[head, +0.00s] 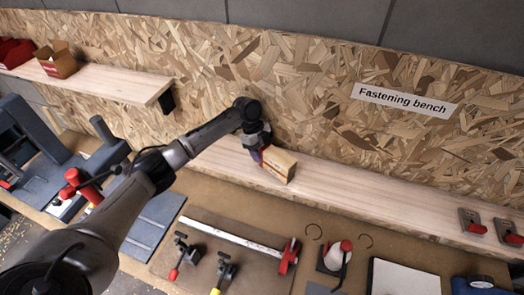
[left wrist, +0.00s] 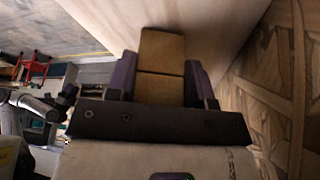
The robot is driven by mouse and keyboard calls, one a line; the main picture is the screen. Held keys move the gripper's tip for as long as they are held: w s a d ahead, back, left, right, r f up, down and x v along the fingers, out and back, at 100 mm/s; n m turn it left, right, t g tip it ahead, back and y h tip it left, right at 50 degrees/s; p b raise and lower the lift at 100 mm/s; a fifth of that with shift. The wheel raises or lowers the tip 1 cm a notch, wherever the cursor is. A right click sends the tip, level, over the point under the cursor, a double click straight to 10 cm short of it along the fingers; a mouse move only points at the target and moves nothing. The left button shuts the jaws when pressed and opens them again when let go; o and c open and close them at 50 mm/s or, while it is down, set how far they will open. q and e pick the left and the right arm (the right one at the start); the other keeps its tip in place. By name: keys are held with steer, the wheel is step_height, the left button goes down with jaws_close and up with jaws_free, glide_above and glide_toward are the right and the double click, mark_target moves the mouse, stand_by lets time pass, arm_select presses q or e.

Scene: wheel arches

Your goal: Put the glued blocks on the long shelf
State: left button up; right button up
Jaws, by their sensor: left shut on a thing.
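The glued blocks (head: 280,166) are a tan wooden piece at the long shelf (head: 370,192), near its front edge. My left gripper (head: 262,154) is shut on them, its fingers on either side. In the left wrist view the glued blocks (left wrist: 160,62) show a seam across them between the purple fingers of the gripper (left wrist: 160,88). The shelf's pale wood lies close beyond them. I cannot tell whether their underside rests on the shelf or hangs just above it. My right gripper is not in view.
A shorter upper shelf (head: 110,82) at left holds an open box (head: 57,62). Several clamps, a red-ended bar (head: 235,236) and a glue bottle (head: 335,256) lie on the bench below. Metal fittings (head: 472,222) sit at the long shelf's right end; its middle is clear.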

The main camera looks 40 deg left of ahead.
arm_select(q)
steer(key=shift+f, duration=0.1)
steer(key=o, duration=1)
steer(key=shift+c, duration=0.2)
steer(key=shift+r, duration=0.2)
steer(key=shift+a+r, duration=0.15)
steer(key=shift+r, duration=0.1)
steer(key=b+v, duration=0.3)
steer(key=v, duration=0.8)
steer(key=shift+r, duration=0.15)
steer(key=shift+a, duration=0.1)
